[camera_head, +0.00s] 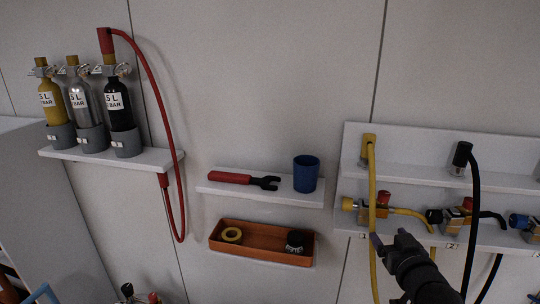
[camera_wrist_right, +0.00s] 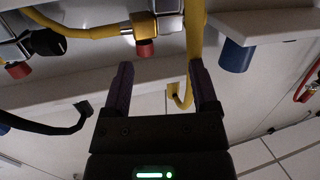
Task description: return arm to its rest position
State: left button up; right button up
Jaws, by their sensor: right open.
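My right gripper (camera_head: 390,240) is in front of the fill panel (camera_head: 400,175) at the right, below its lower shelf edge. In the right wrist view its two dark fingers (camera_wrist_right: 160,72) stand apart with nothing held between them. A yellow hose (camera_head: 372,210) hangs from the panel beside the gripper. In the wrist view the yellow hose (camera_wrist_right: 195,35) runs down to the right finger, which partly hides it; whether they touch I cannot tell. My left gripper is not in view.
A black hose (camera_head: 475,200) hangs right of the gripper. Valves (camera_head: 375,207) line the panel. A small shelf with a blue cup (camera_head: 306,174) and red-handled wrench (camera_head: 235,178), an orange tray (camera_head: 225,249), and several cylinders (camera_head: 118,103) with a red hose (camera_head: 160,100) are to the left.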

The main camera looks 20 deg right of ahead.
jog(key=s+a+f+n+g+y, duration=0.3)
jog(key=s+a+f+g, duration=0.3)
jog(key=s+a+f, duration=0.45)
jog(key=s+a+f+n+g+y, duration=0.1)
jog(key=s+a+f+g, duration=0.15)
jog(key=s+a, duration=0.35)
jog(key=s+a+f+g, duration=0.1)
jog(key=s+a+g, duration=0.3)
jog(key=s+a, duration=0.25)
notch_tip(320, 180, down, 27)
jog(key=s+d+g+b, duration=0.1)
jog(key=s+g+b, duration=0.1)
jog(key=b, duration=0.7)
jog(key=s+d+f+b, duration=0.3)
jog(key=s+f+b, duration=0.4)
jog(key=s+f, duration=0.6)
notch_tip(320, 180, down, 5)
jog(key=shift+s+n+g, duration=0.4)
jog(key=shift+g, duration=0.05)
jog(key=shift+d, duration=0.1)
